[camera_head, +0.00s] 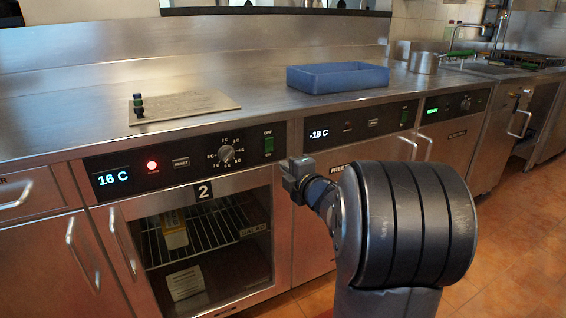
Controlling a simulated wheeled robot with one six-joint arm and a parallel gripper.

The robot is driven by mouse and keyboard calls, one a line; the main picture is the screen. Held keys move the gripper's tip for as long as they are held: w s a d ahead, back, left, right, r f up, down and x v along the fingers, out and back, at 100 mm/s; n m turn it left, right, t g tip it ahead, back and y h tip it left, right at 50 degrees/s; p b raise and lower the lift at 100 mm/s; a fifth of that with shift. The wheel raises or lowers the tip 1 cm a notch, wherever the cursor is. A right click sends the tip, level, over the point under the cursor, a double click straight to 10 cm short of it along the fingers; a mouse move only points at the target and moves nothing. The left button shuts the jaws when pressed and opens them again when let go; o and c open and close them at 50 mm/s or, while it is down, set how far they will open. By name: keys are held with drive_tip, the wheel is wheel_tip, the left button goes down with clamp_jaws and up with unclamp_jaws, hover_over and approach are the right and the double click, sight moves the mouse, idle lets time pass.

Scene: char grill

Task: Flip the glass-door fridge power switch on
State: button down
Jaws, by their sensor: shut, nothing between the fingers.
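My arm hides part of the neighbouring freezer.
Door handles (120,240) stick out. Tiled floor (510,240) is clear at right.

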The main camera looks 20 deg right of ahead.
drive_tip(key=s, duration=0.6)
drive_tip(key=shift+s+d+f+p, duration=0.15)
drive_tip(key=shift+s+f+p, duration=0.1)
drive_tip(key=shift+f+p, duration=0.2)
